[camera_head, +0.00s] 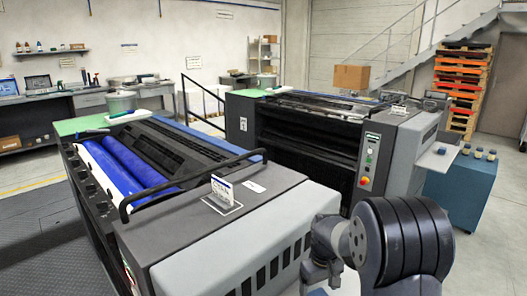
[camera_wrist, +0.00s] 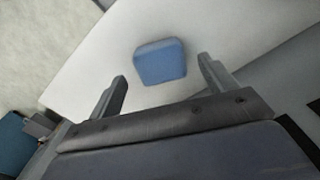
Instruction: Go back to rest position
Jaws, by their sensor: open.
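In the wrist view my gripper (camera_wrist: 163,70) is open, with one finger at each side and a wide gap between them. A blue block with rounded corners (camera_wrist: 160,64) shows in that gap, on or over a white surface (camera_wrist: 92,62). Clear space shows between the block and both fingers, so neither finger touches it. In the head view my arm is at the lower right, in front of the grey end of the near ink unit (camera_head: 235,245). My fingertips cannot be made out there.
A second ink unit (camera_head: 300,135) stands behind the near one. A blue cabinet (camera_head: 458,190) with several small pots on top is at the right. Stacked orange pallets (camera_head: 463,85) stand by the stairs. Bare floor shows at the right.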

